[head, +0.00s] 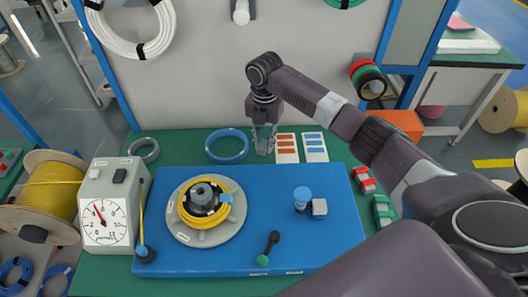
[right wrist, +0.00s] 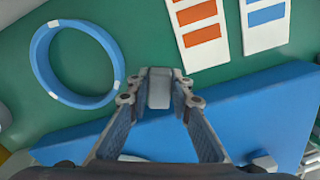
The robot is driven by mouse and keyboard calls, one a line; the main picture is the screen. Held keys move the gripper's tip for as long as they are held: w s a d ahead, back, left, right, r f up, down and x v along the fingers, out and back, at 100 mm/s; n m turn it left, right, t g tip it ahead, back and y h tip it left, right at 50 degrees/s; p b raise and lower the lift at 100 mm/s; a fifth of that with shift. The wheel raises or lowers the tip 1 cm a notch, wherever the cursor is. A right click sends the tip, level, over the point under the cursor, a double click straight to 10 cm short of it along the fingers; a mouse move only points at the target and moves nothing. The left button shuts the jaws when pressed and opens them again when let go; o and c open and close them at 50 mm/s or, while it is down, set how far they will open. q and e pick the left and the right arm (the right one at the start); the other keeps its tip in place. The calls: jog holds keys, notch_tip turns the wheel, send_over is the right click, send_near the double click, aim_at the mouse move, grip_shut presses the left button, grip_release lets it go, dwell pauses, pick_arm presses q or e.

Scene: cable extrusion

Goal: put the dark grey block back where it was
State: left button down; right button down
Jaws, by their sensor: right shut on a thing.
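A small grey block (right wrist: 159,88) sits between the fingertips of my right gripper (right wrist: 158,92) in the right wrist view, and the gripper is shut on it. Its shade looks mid grey there. In the head view my right gripper (head: 264,141) points down at the back of the green table, between the blue cable ring and the label cards. The block is hard to make out between the fingers there, and I cannot tell whether it touches the table. My left gripper is not in view.
A blue cable ring (head: 227,146) lies left of the gripper. Cards with orange (head: 286,148) and blue (head: 314,147) labels lie right. A dial box (head: 107,216) stands left.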

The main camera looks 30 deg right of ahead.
aim_at(264, 152)
jog(key=shift+f, duration=2.1)
jog(key=shift+f, duration=0.2)
jog(key=c, duration=1.7)
grip_release()
jog(key=shift+c, duration=0.2)
notch_tip(264, 152, up, 12)
jog(key=shift+r, duration=0.25)
jog(key=shift+s+f, duration=0.1)
jog(key=shift+s, duration=0.05)
